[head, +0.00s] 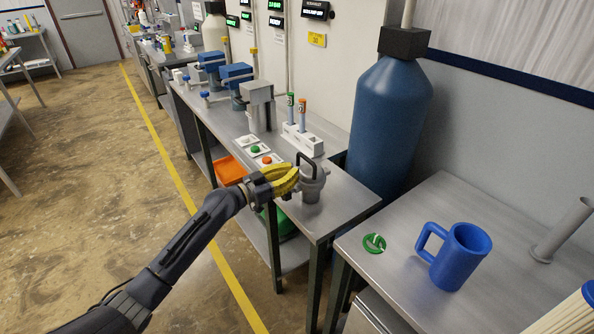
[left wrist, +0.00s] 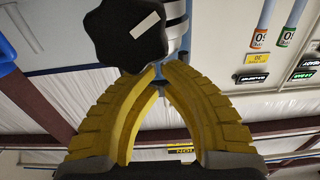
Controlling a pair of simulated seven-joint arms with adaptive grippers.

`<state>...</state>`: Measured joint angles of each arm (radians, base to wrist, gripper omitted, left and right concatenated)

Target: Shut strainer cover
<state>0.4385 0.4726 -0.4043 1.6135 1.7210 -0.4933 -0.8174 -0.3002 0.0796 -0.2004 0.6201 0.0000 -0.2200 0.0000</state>
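A grey metal strainer housing (head: 313,187) stands at the near right end of the long steel bench. My left gripper (head: 296,176), with yellow ridged fingers, is just left of the housing. In the left wrist view its fingertips (left wrist: 159,70) come together, with no object clearly held between them. A black lobed knob (left wrist: 122,34) with a white mark is close beyond the tips. Whether they touch it is unclear. My right gripper is out of view.
A white rack with tubes (head: 303,139) and green and orange buttons (head: 255,149) are behind the gripper. A large blue tank (head: 391,125) stands to the right. A blue mug (head: 461,257) and green disc (head: 374,243) are on the near bench.

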